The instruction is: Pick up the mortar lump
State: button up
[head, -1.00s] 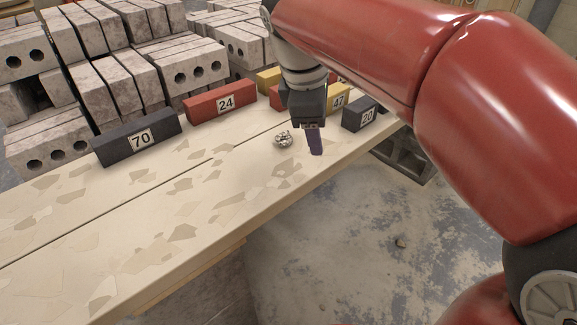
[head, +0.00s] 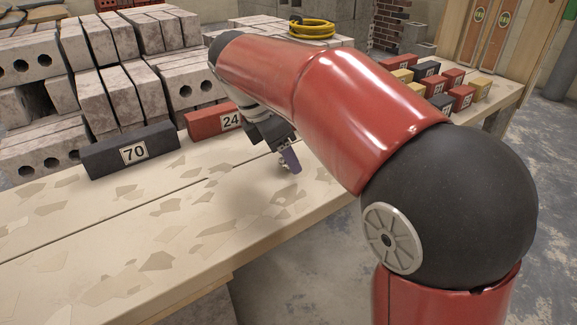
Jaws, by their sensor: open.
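My gripper (head: 287,161) is over the plank table, on the far side of my raised arm. One purple finger faces the camera; the other finger is mostly hidden behind it. The jaws are open. The mortar lump (head: 283,166), small, grey and rough, is almost all covered by the purple finger. Only a bit of it shows at the finger's left edge. I cannot tell whether it sits between the fingers or whether they touch it.
A dark block marked 70 (head: 130,150) and a red block marked 24 (head: 208,122) stand along the table's back edge. Pale bricks are stacked behind. More coloured blocks (head: 437,86) stand on the table's far right end. The table's front left (head: 110,240) is clear.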

jog(key=shift+f, duration=0.1)
jog(key=c, duration=1.1)
jog(key=shift+o, duration=0.2)
